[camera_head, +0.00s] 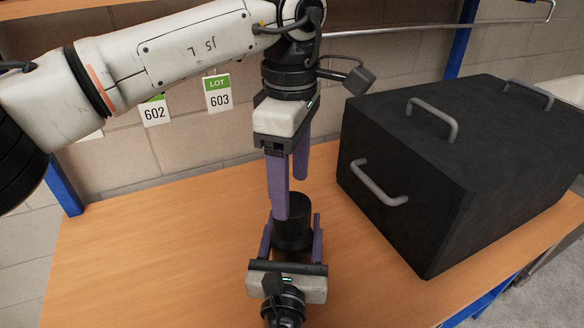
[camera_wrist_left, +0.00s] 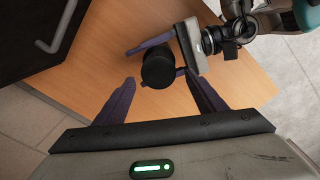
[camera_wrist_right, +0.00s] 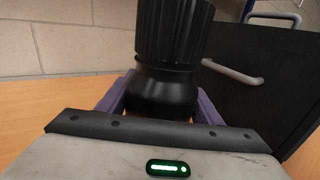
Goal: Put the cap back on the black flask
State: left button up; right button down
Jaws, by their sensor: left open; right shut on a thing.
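The black flask (camera_wrist_right: 160,92) stands upright between the fingers of my right gripper (camera_head: 292,224), which is shut on its body. The ribbed black cap (camera_wrist_right: 174,32) sits on top of the flask's shoulder, with no clear gap in the right wrist view; whether it is fully seated I cannot tell. The cap also shows from above in the left wrist view (camera_wrist_left: 157,66). My left gripper (camera_head: 290,197) is open and points down just above the cap, its purple fingers apart with nothing held. One left finger partly covers the cap in the head view.
A large black case (camera_head: 410,170) with grey handles stands on the wooden table (camera_head: 150,265) to the right, close to both grippers. The table's left side is clear. A brick wall (camera_head: 190,150) with lot tags (camera_head: 218,95) is behind.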

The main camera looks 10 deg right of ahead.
pick_arm(q)
jog(key=n, duration=0.4)
jog(key=shift+r+n, duration=0.15)
jog(key=shift+n, duration=0.15)
jog(key=n, duration=0.4)
jog(key=shift+r, duration=0.1)
jog(key=n, duration=0.4)
jog(key=shift+r+n, duration=0.1)
jog(key=shift+n, duration=0.2)
jog(key=n, duration=0.4)
jog(key=shift+r, duration=0.15)
jog(key=n, duration=0.4)
jog(key=shift+d+r, duration=0.1)
jog(key=n, duration=0.4)
jog(key=shift+w+r+n, duration=0.1)
jog(key=shift+n, duration=0.3)
jog(key=n, duration=0.3)
jog(key=shift+r+n, duration=0.1)
jog(key=shift+n, duration=0.3)
jog(key=n, duration=0.5)
jog(key=shift+r+n, duration=0.15)
jog(key=shift+n, duration=0.25)
